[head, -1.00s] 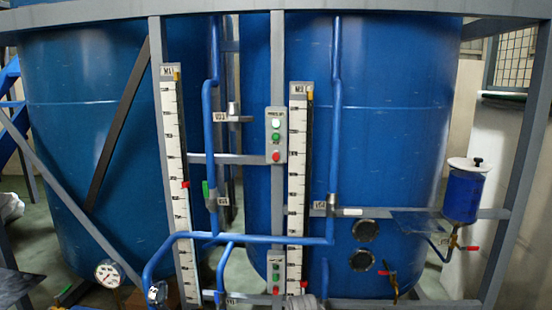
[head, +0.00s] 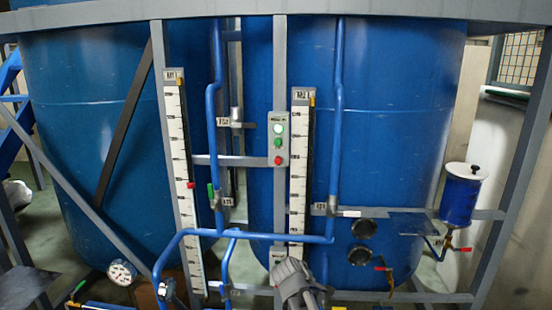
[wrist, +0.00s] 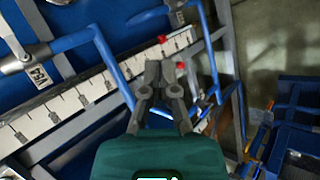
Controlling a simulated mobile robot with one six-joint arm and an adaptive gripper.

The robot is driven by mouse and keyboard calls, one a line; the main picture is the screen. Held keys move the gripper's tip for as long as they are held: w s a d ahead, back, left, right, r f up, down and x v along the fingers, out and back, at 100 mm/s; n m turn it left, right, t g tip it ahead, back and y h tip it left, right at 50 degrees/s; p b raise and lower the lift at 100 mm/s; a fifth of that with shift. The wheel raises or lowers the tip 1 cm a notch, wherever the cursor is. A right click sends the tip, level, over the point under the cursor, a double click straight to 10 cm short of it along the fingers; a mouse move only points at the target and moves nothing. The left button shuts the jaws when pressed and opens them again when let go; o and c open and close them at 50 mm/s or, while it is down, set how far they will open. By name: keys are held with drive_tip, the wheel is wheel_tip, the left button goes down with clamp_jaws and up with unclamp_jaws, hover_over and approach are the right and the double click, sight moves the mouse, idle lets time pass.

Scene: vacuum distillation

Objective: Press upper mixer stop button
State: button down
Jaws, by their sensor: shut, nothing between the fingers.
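I cannot make out the upper box in the wrist view.
White level scales (head: 300,170) and (head: 181,170) stand on either side of the box. Blue pipes (head: 338,130) run vertically and across below it. A blue pot (head: 460,198) hangs at the right, and a gauge (head: 121,272) sits at lower left. Space before the upper box looks clear.

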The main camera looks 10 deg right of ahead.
sight(278, 161)
drive_tip(key=w+a+r+n+t+p, duration=0.3)
drive_tip(key=w+r+n+p, duration=0.1)
drive_tip(key=r+n, duration=0.3)
drive_tip(key=w+a+r+n+t+y+p, duration=0.1)
drive_tip(key=w+a+r+n+t+p, duration=0.2)
drive_tip(key=r+n, duration=0.5)
drive_tip(key=w+a+r+n+t+p, duration=0.4)
drive_tip(key=w+r+n, duration=0.4)
drive_tip(key=r, duration=0.5)
drive_tip(key=shift+w+t+y+p, duration=0.35)
drive_tip(key=shift+t+p, duration=0.25)
drive_tip(key=shift+p, duration=0.65)
drive_tip(key=shift+w+d, duration=0.1)
drive_tip(key=x, duration=1.3)
drive_tip(key=shift+w+d, duration=0.15)
drive_tip(key=shift+w, duration=0.15)
